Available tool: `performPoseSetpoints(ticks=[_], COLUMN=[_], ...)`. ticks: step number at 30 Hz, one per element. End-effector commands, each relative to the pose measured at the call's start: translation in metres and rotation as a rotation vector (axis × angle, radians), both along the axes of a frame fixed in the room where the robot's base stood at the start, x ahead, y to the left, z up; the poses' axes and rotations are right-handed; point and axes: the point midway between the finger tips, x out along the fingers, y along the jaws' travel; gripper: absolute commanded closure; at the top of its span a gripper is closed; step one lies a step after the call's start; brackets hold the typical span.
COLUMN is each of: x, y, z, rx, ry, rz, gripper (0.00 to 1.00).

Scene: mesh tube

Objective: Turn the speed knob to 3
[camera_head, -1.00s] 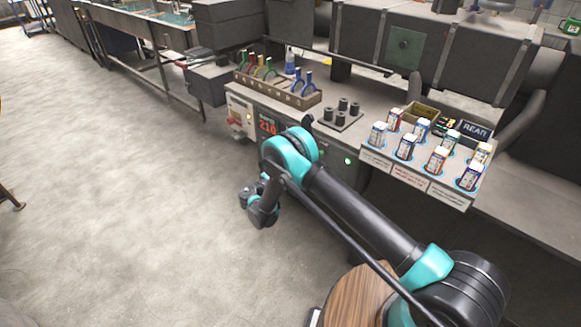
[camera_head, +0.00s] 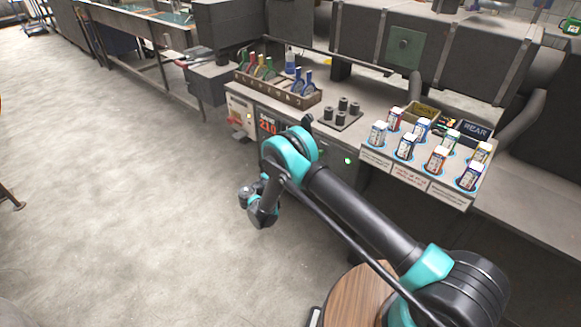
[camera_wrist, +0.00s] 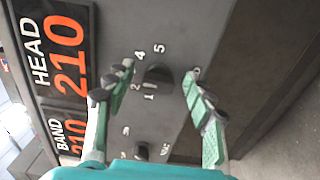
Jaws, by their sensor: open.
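A dark round knob (camera_wrist: 158,78) sits on a grey panel (camera_wrist: 195,25) in the wrist view, with white numerals around it. I can read 5, 4, 2 and 1; the 3 is not clear to me, and the left fingertip lies near that side. The knob's pointer setting is hard to tell. My gripper (camera_wrist: 164,77) is open, its two green-padded fingers on either side of the knob with a gap visible on the right. Whether the left fingertip touches the knob cannot be told. In the head view my arm hides the knob.
A second small knob (camera_wrist: 142,149) is lower on the panel. Orange "210" displays (camera_wrist: 68,55) stand at left. In the head view, a bench top (camera_head: 375,125) holds a tool rack (camera_head: 280,90), black cylinders (camera_head: 343,110) and several small bottles (camera_head: 437,160). The floor at left is clear.

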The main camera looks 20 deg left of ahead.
Motion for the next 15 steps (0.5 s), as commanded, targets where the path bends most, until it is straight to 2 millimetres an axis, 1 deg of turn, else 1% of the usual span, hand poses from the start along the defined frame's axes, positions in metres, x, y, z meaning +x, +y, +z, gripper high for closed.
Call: performPoseSetpoints(ticks=[5, 15], x=[-0.019, -0.082], y=[0.009, 0.035], z=[0.000, 0.000], rx=[0.000, 0.000], ry=[0.000, 0.000], rz=[0.004, 0.003], gripper=[0.47, 0.47])
